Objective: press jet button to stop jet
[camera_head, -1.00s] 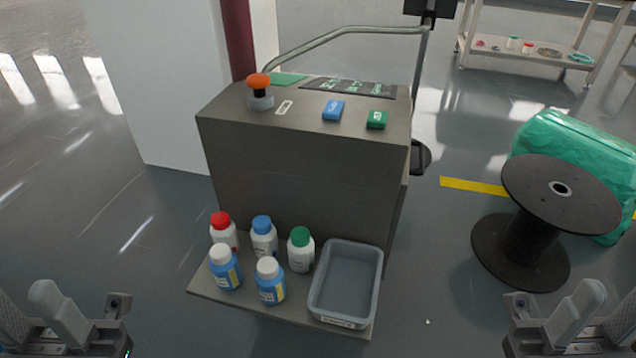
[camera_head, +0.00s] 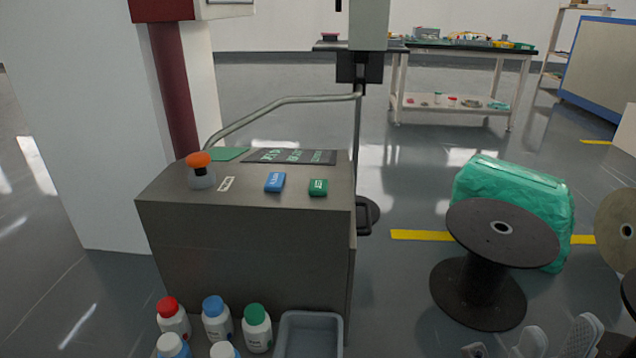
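A grey control cabinet (camera_head: 250,240) stands left of centre. On its sloping top are a green button (camera_head: 318,187), whose small white label seems to read JET, and a blue button (camera_head: 274,182) to its left. An orange-topped knob (camera_head: 199,165) stands at the top's left edge. My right gripper (camera_head: 557,341) shows at the bottom right edge, its two pale fingers apart and nothing seen between them. It is well right of and nearer than the cabinet, touching no button. My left gripper is out of view.
Several bottles (camera_head: 257,328) and a grey tray (camera_head: 310,320) stand in front of the cabinet. A dark cable reel (camera_head: 480,285) and a green-wrapped bundle (camera_head: 515,195) stand on the floor at right. A bent handrail (camera_head: 290,101) rises behind the cabinet top.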

